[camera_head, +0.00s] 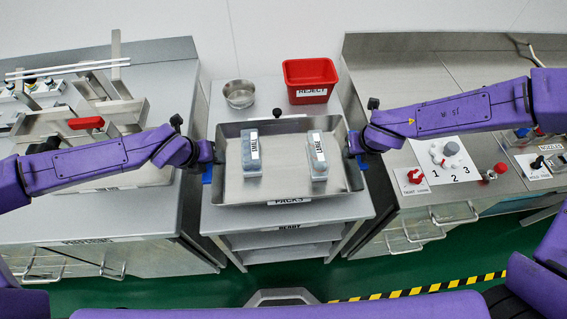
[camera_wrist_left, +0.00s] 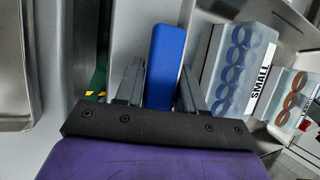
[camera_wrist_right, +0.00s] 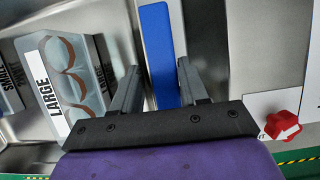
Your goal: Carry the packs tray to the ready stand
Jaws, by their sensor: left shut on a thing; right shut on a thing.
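The packs tray (camera_head: 290,190) is a shallow metal tray labelled PACKS. It is at or just above the top of the ready stand (camera_head: 285,215), labelled READY; I cannot tell if it touches. In it stand a SMALL pack (camera_head: 251,153) at left and a LARGE pack (camera_head: 317,156) at right, both upright. My left gripper (camera_head: 207,152) is shut on the tray's left blue handle (camera_wrist_left: 166,65). My right gripper (camera_head: 354,142) is shut on the right blue handle (camera_wrist_right: 158,55). The SMALL pack (camera_wrist_left: 232,70) and LARGE pack (camera_wrist_right: 68,75) also show in the wrist views.
A red REJECT bin (camera_head: 310,80) and a round metal bowl (camera_head: 239,93) stand behind the tray. A left counter (camera_head: 110,215) holds metal racks. A right counter (camera_head: 400,85) carries knobs and a numbered panel (camera_head: 446,165). The green floor in front has a striped line.

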